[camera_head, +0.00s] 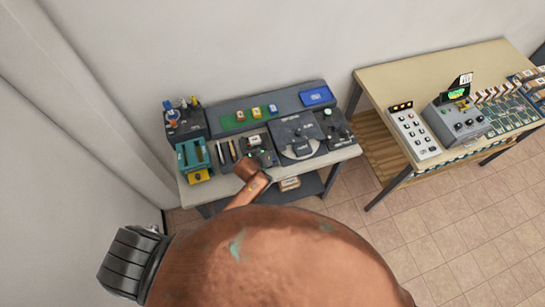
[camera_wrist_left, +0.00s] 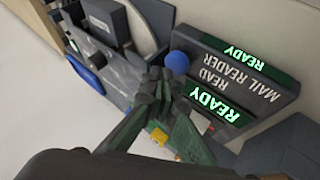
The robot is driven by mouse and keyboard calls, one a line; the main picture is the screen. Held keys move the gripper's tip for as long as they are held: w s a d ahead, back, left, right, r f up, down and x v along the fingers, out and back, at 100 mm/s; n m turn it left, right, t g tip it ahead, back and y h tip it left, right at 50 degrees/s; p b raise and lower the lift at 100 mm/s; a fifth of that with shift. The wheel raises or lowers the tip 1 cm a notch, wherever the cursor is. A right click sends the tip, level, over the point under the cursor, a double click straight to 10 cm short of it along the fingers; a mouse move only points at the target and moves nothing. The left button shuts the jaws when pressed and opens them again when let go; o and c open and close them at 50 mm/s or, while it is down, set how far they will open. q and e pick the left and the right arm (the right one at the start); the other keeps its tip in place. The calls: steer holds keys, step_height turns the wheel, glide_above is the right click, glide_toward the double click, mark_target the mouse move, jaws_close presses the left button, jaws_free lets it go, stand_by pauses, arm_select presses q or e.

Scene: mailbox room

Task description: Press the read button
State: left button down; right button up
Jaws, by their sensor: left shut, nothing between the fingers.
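The mail reader (camera_wrist_left: 268,92) is a dark panel with white lettering and two green READY displays in the left wrist view. The read button is a blue round knob (camera_wrist_left: 178,62) beside the word READ. My left gripper (camera_wrist_left: 158,80) is shut and empty, its fingertips close to the blue button in the picture; I cannot tell if they touch it. In the head view my left gripper (camera_head: 253,157) is small, over the middle of the left table, and with my arm it partly hides the reader. My right gripper is not in view.
The left table (camera_head: 340,154) holds a dark round-topped device (camera_head: 300,137), a blue tray (camera_head: 317,96) and a teal rack (camera_head: 192,154). A second table (camera_head: 400,78) with control panels stands right. Tiled floor lies between them.

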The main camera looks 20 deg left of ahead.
arm_select(q)
steer(key=shift+f, duration=0.75)
stand_by(0.7)
steer(key=shift+r, duration=0.1)
steer(key=shift+r+p, duration=0.85)
steer(key=shift+p, duration=0.05)
step_height(320, 180, up, 5)
steer(key=p, duration=0.5)
steer(key=shift+r, duration=0.1)
steer(key=shift+s, duration=0.1)
stand_by(0.7)
